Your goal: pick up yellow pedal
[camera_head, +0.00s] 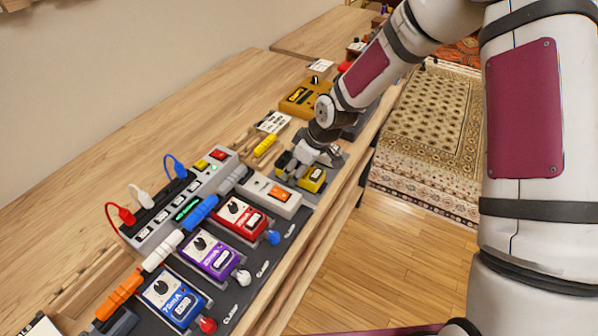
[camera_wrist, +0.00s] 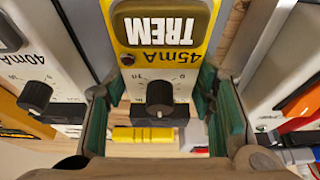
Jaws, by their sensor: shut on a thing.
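The yellow pedal (camera_wrist: 165,62) fills the middle of the wrist view. It is marked TREM and 45mA and has a black knob. My gripper (camera_wrist: 160,90) has its green-padded fingers on both sides of it, shut on its sides. In the head view the yellow pedal (camera_head: 313,180) shows under my gripper (camera_head: 304,160), which hides much of its top. It is over the far end of the dark pedalboard. I cannot tell whether it is touching the board or lifted.
Red (camera_head: 242,215), purple (camera_head: 209,256) and blue (camera_head: 173,298) pedals line the board nearer me. A power strip (camera_head: 180,205) runs behind. An orange-yellow pedal (camera_head: 303,98) stands beyond.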

